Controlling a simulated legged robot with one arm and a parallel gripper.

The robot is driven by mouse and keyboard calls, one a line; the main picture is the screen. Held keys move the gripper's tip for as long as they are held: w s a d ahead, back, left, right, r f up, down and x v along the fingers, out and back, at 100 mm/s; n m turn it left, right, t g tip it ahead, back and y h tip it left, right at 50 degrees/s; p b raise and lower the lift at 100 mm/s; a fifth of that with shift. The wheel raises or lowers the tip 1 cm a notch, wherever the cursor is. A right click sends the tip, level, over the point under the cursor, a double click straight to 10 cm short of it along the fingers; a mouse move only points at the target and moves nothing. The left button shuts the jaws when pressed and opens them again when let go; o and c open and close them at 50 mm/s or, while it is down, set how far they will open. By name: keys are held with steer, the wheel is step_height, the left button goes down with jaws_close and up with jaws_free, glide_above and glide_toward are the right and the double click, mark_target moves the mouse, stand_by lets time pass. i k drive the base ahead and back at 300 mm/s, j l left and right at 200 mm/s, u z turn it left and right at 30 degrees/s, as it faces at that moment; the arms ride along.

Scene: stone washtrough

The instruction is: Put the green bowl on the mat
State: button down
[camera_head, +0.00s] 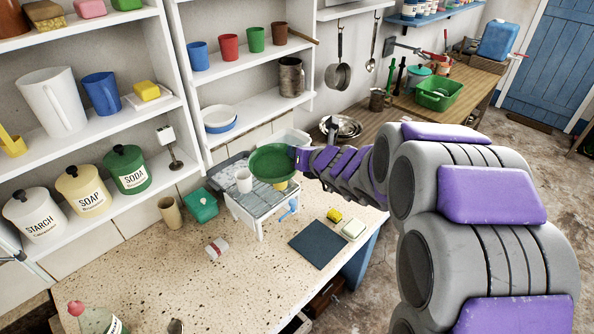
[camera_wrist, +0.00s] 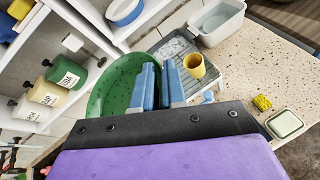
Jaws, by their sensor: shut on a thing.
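The green bowl (camera_head: 272,160) is held in the air above the draining rack on the speckled counter. My gripper (camera_head: 296,158) is shut on the bowl's right rim. In the wrist view the bowl (camera_wrist: 112,92) shows at the left of the blue-grey fingers (camera_wrist: 158,82), tilted in that picture. The mat (camera_head: 318,250) is a dark blue-grey square lying flat and bare on the counter, to the lower right of the bowl. I cannot make out the mat in the wrist view.
A yellow sponge (camera_head: 334,215) and a pale soap dish (camera_head: 354,229) lie beyond the mat. A red-and-white item (camera_head: 216,248) lies left of it. Shelves stand along the wall.

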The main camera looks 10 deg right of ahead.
mark_target(318, 243)
steer(key=l+u, duration=0.15)
steer(key=u, duration=0.95)
steer(key=k+l+u, duration=0.1)
steer(key=l+u, duration=0.15)
steer(key=l, duration=0.15)
steer(key=k+l+u, duration=0.4)
steer(key=l+u, duration=0.15)
steer(key=l, duration=0.2)
steer(key=k+l+u, duration=0.3)
steer(key=k+l, duration=0.1)
steer(key=l, duration=0.15)
